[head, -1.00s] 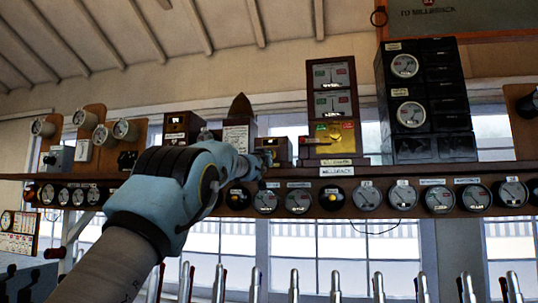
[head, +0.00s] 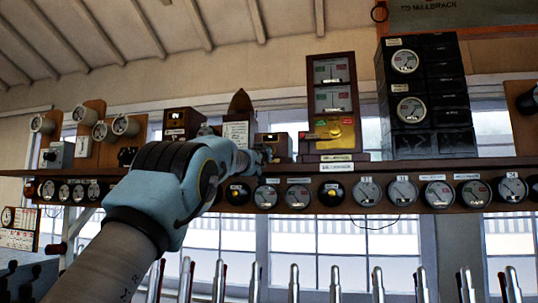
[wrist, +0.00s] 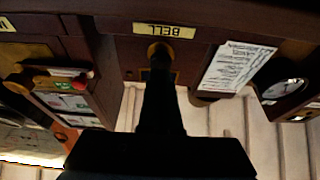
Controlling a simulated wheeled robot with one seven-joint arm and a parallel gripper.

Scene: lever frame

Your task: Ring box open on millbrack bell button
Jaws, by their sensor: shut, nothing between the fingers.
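The bell box (head: 273,141) is a small brown wooden box on the shelf, left of the tall Millbrack instrument (head: 331,100). In the wrist view, turned upside down, its yellow BELL label (wrist: 163,31) is readable. Below the label in that view is a round brass button (wrist: 153,48), partly covered by my fingertips. My gripper (wrist: 158,62) is shut and empty, its dark fingers pointing at the button. I cannot tell whether they touch it. In the head view my gripper (head: 264,155) is small and dark in front of the box.
The shelf (head: 430,166) carries a white card (head: 236,135) left of the box and a black cabinet (head: 425,97) farther right. Dials line the shelf front; several levers (head: 294,285) stand below.

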